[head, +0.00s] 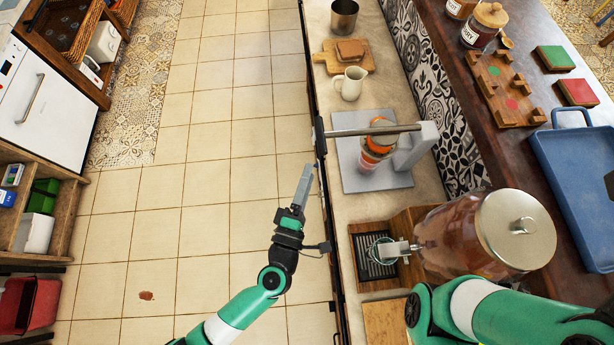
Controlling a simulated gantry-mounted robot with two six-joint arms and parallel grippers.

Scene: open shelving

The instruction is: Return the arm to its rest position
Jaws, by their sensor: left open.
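My left arm (248,305) reaches up from the bottom edge over the tiled floor, just left of the counter. Its gripper (305,182) is open and seen side-on. It points up the picture beside the counter's front edge, with nothing seen held in it. My right arm (535,318) shows as green and white links at the bottom right, over the counter. Its gripper is out of view.
A large dispenser jar (450,240) stands over a drip tray (370,270). A grey stand (402,180) with a horizontal bar holds orange-banded items.

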